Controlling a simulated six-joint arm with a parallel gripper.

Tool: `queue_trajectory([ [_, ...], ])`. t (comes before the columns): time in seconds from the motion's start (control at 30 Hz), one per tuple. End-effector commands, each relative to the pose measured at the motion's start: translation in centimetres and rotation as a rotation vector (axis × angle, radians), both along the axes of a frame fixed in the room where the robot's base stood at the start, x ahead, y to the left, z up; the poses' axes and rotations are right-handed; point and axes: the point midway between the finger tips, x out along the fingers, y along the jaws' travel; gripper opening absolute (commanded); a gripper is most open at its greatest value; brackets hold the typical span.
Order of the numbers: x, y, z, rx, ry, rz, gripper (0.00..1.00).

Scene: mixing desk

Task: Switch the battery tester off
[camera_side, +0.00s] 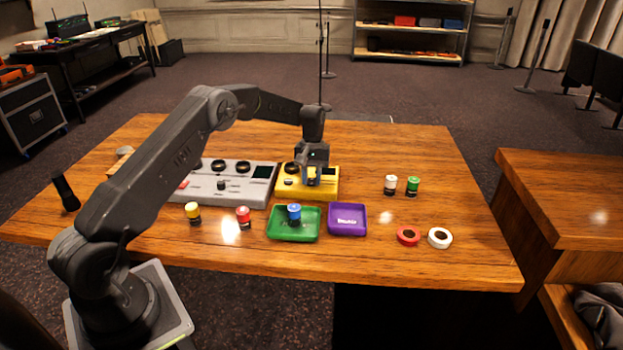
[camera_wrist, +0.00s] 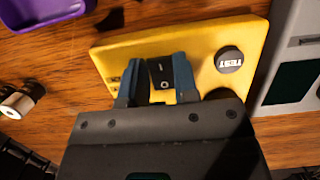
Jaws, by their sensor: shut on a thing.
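The yellow battery tester (camera_side: 328,191) lies on the wooden table under my gripper (camera_side: 314,178).
A grey control panel (camera_side: 259,190) sits left of the tester. A green tray (camera_side: 280,235) holding a blue-topped battery (camera_side: 294,211) and a purple tray (camera_side: 347,219) are in front. White and green batteries (camera_side: 413,185) stand to the right. Red and white rings lie front right.

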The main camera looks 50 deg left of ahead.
Motion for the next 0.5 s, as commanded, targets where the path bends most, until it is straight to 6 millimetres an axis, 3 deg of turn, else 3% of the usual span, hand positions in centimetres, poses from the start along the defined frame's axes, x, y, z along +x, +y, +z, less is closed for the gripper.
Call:
queue_trajectory([
  [0.4,0.08,0.13,0.07,-0.025,0.021,0.001,0.04],
  [0.43,0.08,0.13,0.07,-0.025,0.021,0.001,0.29],
  [0.5,0.08,0.13,0.07,-0.025,0.021,0.001,0.35],
])
